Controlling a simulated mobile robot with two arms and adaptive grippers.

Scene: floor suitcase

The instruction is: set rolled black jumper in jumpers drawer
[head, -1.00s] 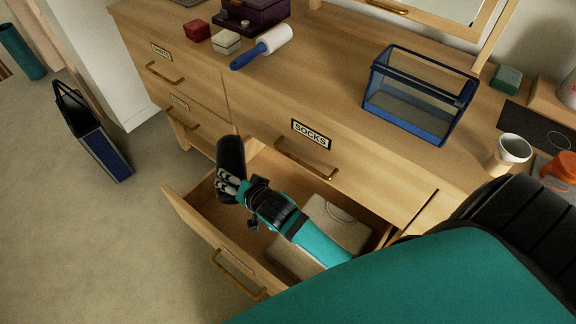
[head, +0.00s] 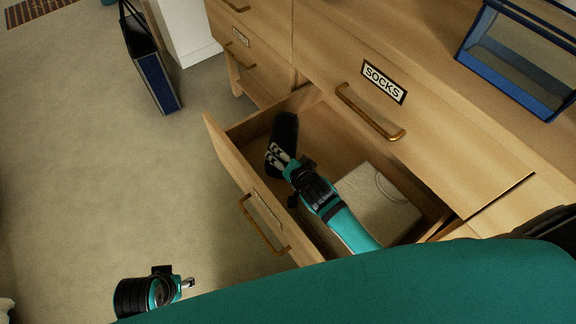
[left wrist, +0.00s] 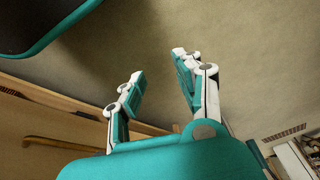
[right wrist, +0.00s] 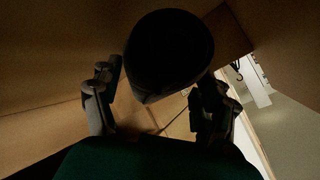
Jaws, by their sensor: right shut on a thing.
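The rolled black jumper (head: 283,132) is a dark roll at the far left end of the open lower drawer (head: 233,165). My right gripper (head: 279,158) is shut on its near end, with the arm reaching down over the drawer. In the right wrist view the black roll (right wrist: 170,50) sits between the two fingers, with wooden drawer walls around it. Whether the roll touches the drawer floor I cannot tell. My left gripper (head: 187,284) is empty, low at the left outside the drawer; its fingers (left wrist: 160,90) stand apart in the left wrist view.
A folded beige item (head: 375,205) lies in the drawer's right part. The drawer labelled SOCKS (head: 383,82) above is closed. A blue-framed clear box (head: 520,60) stands on the dresser top.

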